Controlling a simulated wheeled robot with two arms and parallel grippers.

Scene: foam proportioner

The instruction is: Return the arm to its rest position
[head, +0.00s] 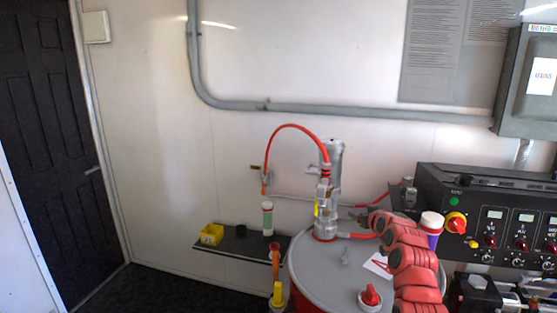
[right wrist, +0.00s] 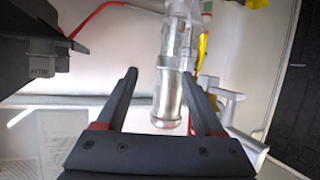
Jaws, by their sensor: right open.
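My right arm (head: 412,262) is red and reaches in from the lower right of the head view, over the drum (head: 318,266). My right gripper (head: 360,216) is dark and points left toward the metal pump (head: 326,222) on the drum. In the right wrist view, the two fingers of the gripper (right wrist: 160,76) are apart. A silver cylinder (right wrist: 168,95) shows between and beyond them; I cannot tell whether they touch it. My left gripper is not in view.
A red hose (head: 290,127) arches above the pump. A red-handled cap (head: 370,295) sits on the drum. A black control panel (head: 500,215) stands at right; a white-and-purple bottle (head: 432,222) is by the arm. A shelf (head: 250,246) holds a yellow box (head: 212,234) and a green-and-white bottle (head: 267,220).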

